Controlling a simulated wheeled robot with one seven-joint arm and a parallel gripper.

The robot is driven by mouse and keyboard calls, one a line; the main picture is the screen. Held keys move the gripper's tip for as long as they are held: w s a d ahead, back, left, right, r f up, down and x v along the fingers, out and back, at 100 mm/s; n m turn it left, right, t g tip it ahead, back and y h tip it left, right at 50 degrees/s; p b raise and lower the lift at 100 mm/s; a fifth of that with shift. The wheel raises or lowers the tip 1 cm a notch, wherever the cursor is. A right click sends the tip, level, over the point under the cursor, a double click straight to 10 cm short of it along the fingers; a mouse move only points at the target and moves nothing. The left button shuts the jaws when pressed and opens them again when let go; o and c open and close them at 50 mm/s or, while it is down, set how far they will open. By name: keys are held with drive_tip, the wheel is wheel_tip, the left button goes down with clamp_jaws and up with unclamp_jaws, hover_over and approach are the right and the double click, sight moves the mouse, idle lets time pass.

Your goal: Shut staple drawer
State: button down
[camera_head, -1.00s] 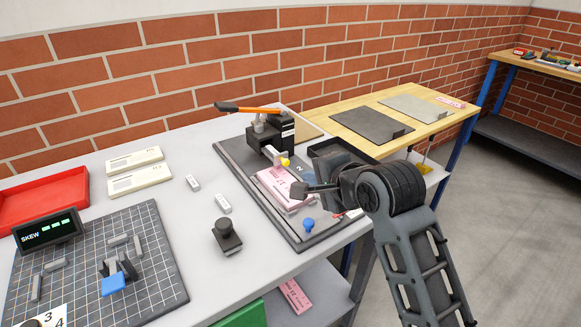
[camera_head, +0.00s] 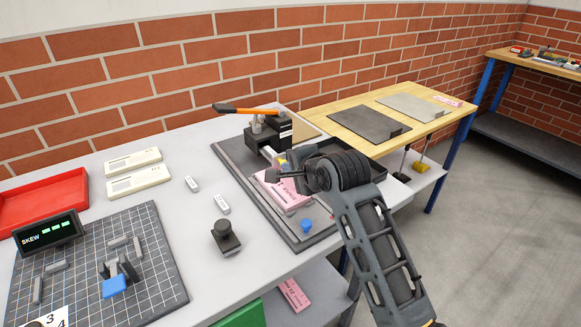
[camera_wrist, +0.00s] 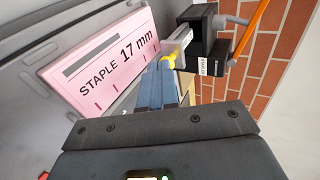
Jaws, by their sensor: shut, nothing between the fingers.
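The stapler (camera_head: 264,132) is a black block with an orange lever, standing at the back of a dark base plate. Its pale staple drawer (camera_head: 270,154) sticks out of the front, towards me. In the wrist view the drawer (camera_wrist: 181,42) ends in a yellow knob (camera_wrist: 168,59). My gripper (camera_wrist: 160,64) is shut and empty, its blue-grey fingers pointing at the knob. The fingertips overlap the knob in the wrist view; I cannot tell whether they touch. In the head view my wrist partly hides the gripper and the knob.
A pink card (camera_wrist: 97,58) reading "STAPLE 17 mm" lies beside the fingers. A blue knob (camera_head: 305,226) stands at the plate's front. A black stamp-like block (camera_head: 226,238) and small pale blocks (camera_head: 222,204) stand to the left. A wooden side table (camera_head: 350,138) adjoins on the right.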

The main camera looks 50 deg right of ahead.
sight(270, 152)
drive_tip(key=w, duration=0.2)
drive_tip(key=w+d, duration=0.1)
drive_tip(key=w, duration=0.1)
drive_tip(key=w+d, duration=0.1)
drive_tip(key=w, duration=0.1)
drive_tip(key=shift+w, duration=0.35)
drive_tip(key=shift+r, duration=0.1)
drive_tip(key=shift+w, duration=0.1)
drive_tip(key=shift+r+p, duration=0.1)
drive_tip(key=shift+p, duration=0.2)
